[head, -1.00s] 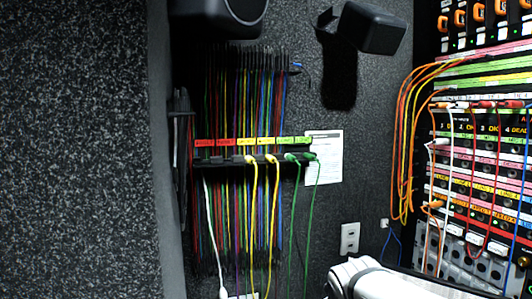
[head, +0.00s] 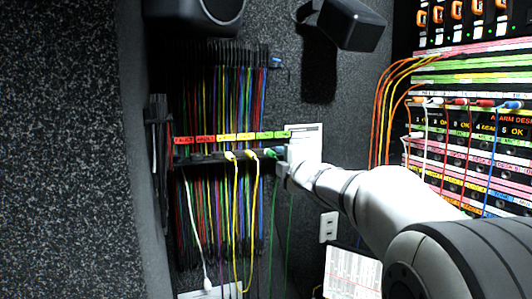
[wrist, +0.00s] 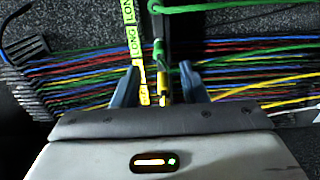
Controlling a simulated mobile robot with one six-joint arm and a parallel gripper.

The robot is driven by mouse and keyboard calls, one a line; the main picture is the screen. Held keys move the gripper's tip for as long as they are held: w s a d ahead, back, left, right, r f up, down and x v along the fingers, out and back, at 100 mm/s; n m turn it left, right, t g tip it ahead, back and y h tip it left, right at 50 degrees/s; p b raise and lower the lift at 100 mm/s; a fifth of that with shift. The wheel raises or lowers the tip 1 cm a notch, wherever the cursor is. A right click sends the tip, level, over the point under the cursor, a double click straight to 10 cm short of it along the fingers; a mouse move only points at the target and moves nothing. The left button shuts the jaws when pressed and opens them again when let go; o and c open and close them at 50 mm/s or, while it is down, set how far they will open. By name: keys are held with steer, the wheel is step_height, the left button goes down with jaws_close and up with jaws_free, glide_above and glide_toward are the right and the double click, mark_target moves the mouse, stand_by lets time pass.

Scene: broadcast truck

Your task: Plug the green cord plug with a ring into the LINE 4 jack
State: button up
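Two green cord plugs hang at the right end of a cord rack (head: 200,157). In the head view one green plug (head: 271,154) shows just left of my gripper (head: 283,160), which hides the other. In the wrist view a green plug (wrist: 158,50) sits at the far end of the gap between my gripper's spread fingers (wrist: 158,72). A second green plug (wrist: 155,6) is beyond it, and a yellow plug shows nearer. My gripper is open and holds nothing. No ring on either green cord can be made out. The LINE 4 label cannot be read on the jack panel (head: 470,150).
Two yellow plugs (head: 231,156) and many thin coloured cords hang along the rack. Orange and yellow cords loop left of the jack panel, with white, red and blue cords across it. A wall outlet (head: 329,227) and a printed sheet (head: 352,273) are below my arm.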

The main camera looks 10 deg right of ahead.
mark_target(273, 155)
steer(key=shift+w+a+p, duration=0.2)
steer(key=shift+w+a, duration=0.1)
steer(key=shift+w, duration=1.2)
steer(key=shift+w+a+p, duration=0.15)
steer(key=shift+w+a, duration=0.15)
steer(key=shift+w, duration=1.15)
steer(key=shift+w+a+p, duration=0.2)
steer(key=shift+w+a, duration=0.1)
steer(key=shift+w, duration=1.2)
steer(key=shift+c, duration=0.2)
steer(key=shift+s+r, duration=0.1)
steer(key=shift+r, duration=0.1)
jaws_close()
steer(key=o, duration=0.8)
jaws_free()
steer(key=shift+f, duration=0.2)
steer(key=s, duration=0.2)
steer(key=s+d+b, duration=0.1)
steer(key=s, duration=0.2)
steer(key=s+b, duration=0.1)
steer(key=s, duration=0.1)
steer(key=shift+s+d, duration=0.25)
steer(key=shift+s, duration=0.05)
